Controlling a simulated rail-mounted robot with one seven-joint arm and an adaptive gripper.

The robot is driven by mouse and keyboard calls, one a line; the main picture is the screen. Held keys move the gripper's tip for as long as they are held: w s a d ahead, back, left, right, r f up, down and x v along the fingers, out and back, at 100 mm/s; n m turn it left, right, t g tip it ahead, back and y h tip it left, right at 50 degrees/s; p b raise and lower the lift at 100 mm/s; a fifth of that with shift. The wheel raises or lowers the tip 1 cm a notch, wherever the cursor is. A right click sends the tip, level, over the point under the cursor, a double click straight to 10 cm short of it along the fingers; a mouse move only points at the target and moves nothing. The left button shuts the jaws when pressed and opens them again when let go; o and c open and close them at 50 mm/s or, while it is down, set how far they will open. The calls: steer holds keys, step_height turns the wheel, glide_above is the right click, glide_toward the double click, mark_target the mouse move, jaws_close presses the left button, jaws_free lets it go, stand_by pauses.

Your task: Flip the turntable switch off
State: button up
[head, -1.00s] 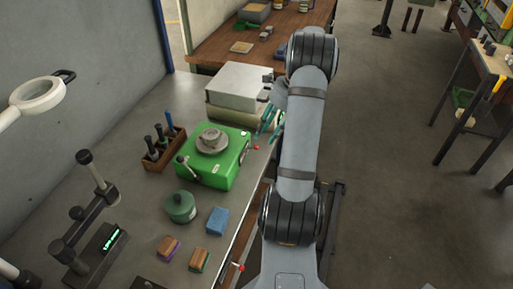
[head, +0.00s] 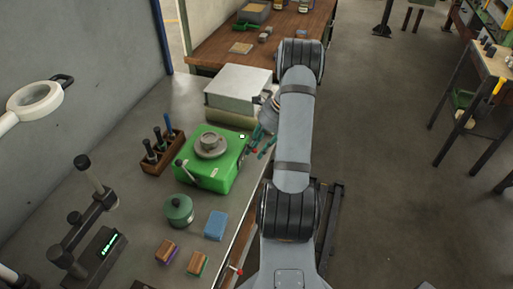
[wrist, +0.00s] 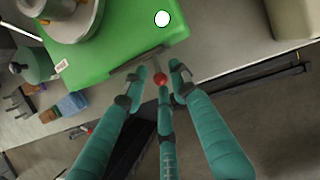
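The turntable (head: 222,172) is a green box with a round grey disc (head: 210,145) on top, standing on the bench; it also shows in the wrist view (wrist: 120,50). A small red ball (wrist: 160,78), seemingly the tip of the switch lever, sits by its right front side. My gripper (head: 260,150) has teal fingers and is beside the turntable's right side. In the wrist view my gripper (wrist: 159,72) is open, with fingertips left and right of the red ball and a third finger below it. I cannot tell whether any finger touches it.
A white and olive stack (head: 238,92) stands behind the turntable. A tool rack (head: 163,158), a green round pot (head: 179,212) and a blue block (head: 216,225) lie left and in front. Another red-tipped lever (head: 238,271) sticks out at the bench's front edge.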

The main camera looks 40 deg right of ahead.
mark_target(259, 164)
steer(key=c, duration=0.6)
jaws_close()
steer(key=shift+d+f, duration=0.1)
steer(key=f+t+b, duration=0.1)
steer(key=b, duration=0.2)
steer(key=shift+s+d+y+b, duration=0.1)
steer(key=shift+s+y+b, duration=0.05)
steer(key=shift+y+b, duration=0.25)
steer(key=t+b, duration=0.1)
steer(key=b, duration=0.1)
steer(key=f+t+y+b, duration=0.1)
steer(key=b, duration=0.2)
steer(key=shift+s+d+f, duration=0.2)
steer(key=shift+s, duration=0.05)
steer(key=t+y+b, duration=0.1)
steer(key=b, duration=0.1)
steer(key=f+t+b, duration=0.1)
steer(key=b, duration=0.2)
steer(key=t+y+b, duration=0.1)
steer(key=b, duration=0.1)
steer(key=shift+s+f+n+t+y+b, duration=0.15)
steer(key=shift+f+n+t+y+b, duration=0.15)
steer(key=shift+f+b, duration=0.05)
steer(key=b, duration=0.1)
steer(key=t+y+b, duration=0.1)
steer(key=shift+f+b, duration=0.25)
steer(key=shift+b, duration=0.15)
steer(key=shift+t+y+b, duration=0.3)
steer(key=shift+t+b, duration=0.4)
steer(key=shift+a, duration=0.1)
